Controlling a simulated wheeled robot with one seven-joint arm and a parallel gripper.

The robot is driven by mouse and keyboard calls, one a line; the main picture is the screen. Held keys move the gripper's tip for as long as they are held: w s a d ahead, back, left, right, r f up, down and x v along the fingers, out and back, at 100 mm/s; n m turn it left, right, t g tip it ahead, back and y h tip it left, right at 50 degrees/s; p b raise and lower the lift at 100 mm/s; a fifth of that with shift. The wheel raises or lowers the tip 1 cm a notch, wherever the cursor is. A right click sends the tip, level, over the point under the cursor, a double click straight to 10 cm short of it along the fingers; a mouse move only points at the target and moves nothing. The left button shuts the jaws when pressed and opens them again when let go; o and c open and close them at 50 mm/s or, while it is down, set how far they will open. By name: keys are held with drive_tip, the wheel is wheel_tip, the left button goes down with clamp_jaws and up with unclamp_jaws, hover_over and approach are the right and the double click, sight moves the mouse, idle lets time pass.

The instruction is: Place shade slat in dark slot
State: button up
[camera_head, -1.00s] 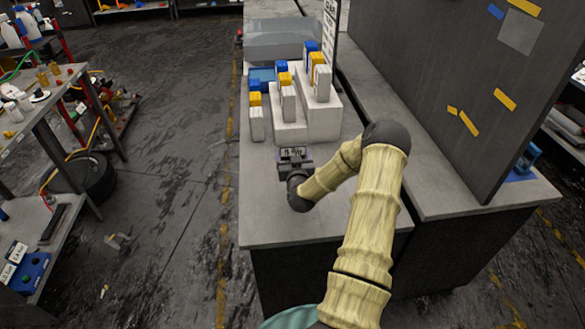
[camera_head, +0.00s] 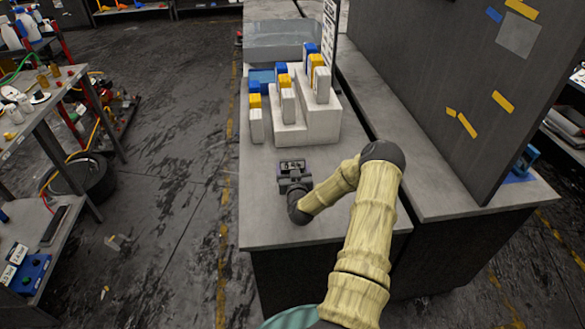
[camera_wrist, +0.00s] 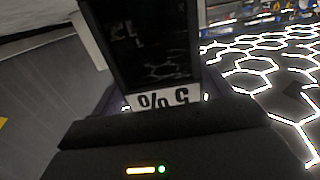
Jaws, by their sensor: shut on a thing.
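My gripper (camera_head: 292,168) is over the bare front part of the grey counter (camera_head: 272,215), in front of a white stepped stand (camera_head: 322,122) and apart from it. In the wrist view, a dark glossy slat (camera_wrist: 155,45) with a white label reading "5%" at its near end is held in my gripper, whose jaws are shut on it. In the head view the slat is too small to make out clearly. I cannot tell which place is the dark slot.
Blue, yellow and white blocks (camera_head: 287,98) stand in columns on and beside the stepped stand. A tall sign (camera_head: 329,35) and a translucent bin (camera_head: 283,42) are behind. A dark upright panel (camera_head: 450,80) rises at right. A cluttered bench (camera_head: 40,105) is at left.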

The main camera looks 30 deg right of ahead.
drive_tip(key=o, duration=1)
drive_tip(key=shift+f, duration=0.1)
drive_tip(key=b+v, duration=0.2)
drive_tip(key=v, duration=1)
drive_tip(key=shift+a, duration=0.1)
